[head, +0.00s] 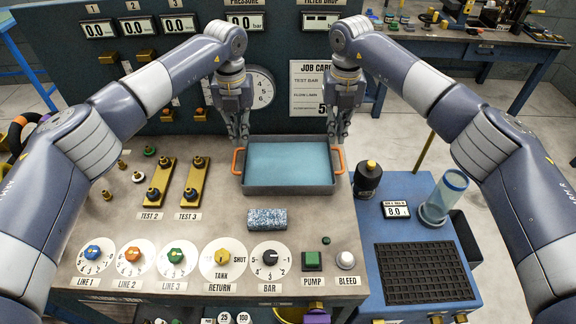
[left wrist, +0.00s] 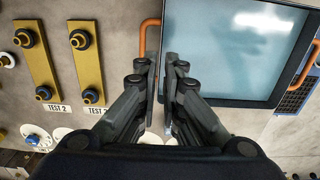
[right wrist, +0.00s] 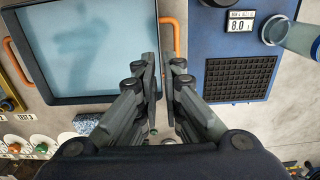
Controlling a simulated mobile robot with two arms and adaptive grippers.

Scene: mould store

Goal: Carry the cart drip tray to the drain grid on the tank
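The drip tray (head: 290,188) is a grey rectangular pan with a pale blue inside and an orange handle at each short end. It lies flat on the grey bench top. My left gripper (head: 239,140) hangs over the left handle (head: 237,162), and my right gripper (head: 337,140) over the right handle (head: 341,160). Both have a narrow gap between their fingers and look empty. In the left wrist view the left handle (left wrist: 143,42) shows beside the fingers; in the right wrist view the right handle (right wrist: 177,40) is partly behind one finger. The black drain grid (head: 424,273) lies on the blue tank top.
A blue speckled sponge (head: 267,219) lies in front of the tray. Knobs and buttons line the bench front. An upright gauge panel stands behind.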

